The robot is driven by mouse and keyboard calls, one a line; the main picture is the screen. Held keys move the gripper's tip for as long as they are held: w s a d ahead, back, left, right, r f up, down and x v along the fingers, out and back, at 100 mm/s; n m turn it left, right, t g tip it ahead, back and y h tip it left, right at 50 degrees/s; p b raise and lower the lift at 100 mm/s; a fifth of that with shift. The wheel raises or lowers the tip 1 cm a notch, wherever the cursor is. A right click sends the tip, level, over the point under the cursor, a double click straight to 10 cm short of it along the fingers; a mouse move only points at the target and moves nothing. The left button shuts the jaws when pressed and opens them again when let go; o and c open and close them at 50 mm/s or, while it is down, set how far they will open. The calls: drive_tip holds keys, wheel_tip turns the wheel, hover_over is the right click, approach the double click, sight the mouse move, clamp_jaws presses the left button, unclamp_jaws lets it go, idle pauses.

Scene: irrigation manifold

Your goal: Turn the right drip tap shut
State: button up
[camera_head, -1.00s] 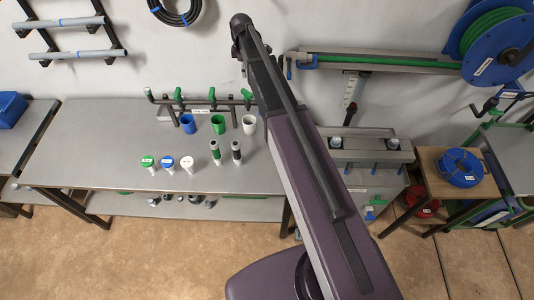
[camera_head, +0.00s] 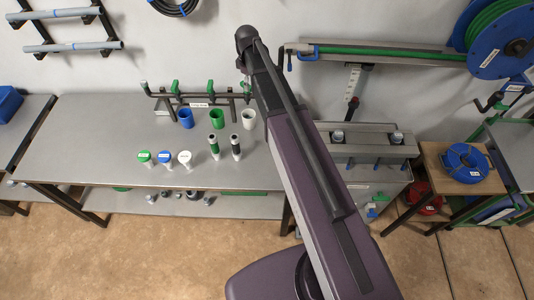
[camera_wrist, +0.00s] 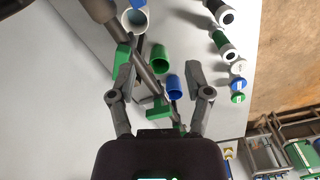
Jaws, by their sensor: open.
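The pipe manifold (camera_head: 200,97) stands at the back of the grey table and carries several green taps. The right tap (camera_head: 248,86) is close to my arm's far end in the head view. In the wrist view, the green tap nearest the camera (camera_wrist: 122,60) seems to be the right one, close by the left finger; I cannot tell if they touch. A farther green tap (camera_wrist: 157,109) shows lower down, between the fingers. My gripper (camera_wrist: 158,74) is open, with nothing held between its fingers.
White (camera_head: 248,119), green (camera_head: 216,119) and blue (camera_head: 186,118) cups stand in front of the manifold. A grey bench (camera_head: 365,145) is to the right. The table's left part is clear.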

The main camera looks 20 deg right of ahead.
drive_tip(key=s+f+m+b, duration=0.5)
drive_tip(key=s+f+b, duration=0.1)
drive_tip(key=s, duration=0.5)
drive_tip(key=s+f+m+b, duration=0.5)
drive_tip(key=s+f+b, duration=0.1)
drive_tip(key=s, duration=0.5)
drive_tip(key=shift+f+b, duration=0.4)
drive_tip(key=shift+f, duration=0.25)
drive_tip(key=shift+c, duration=0.5)
drive_tip(key=shift+a, duration=0.15)
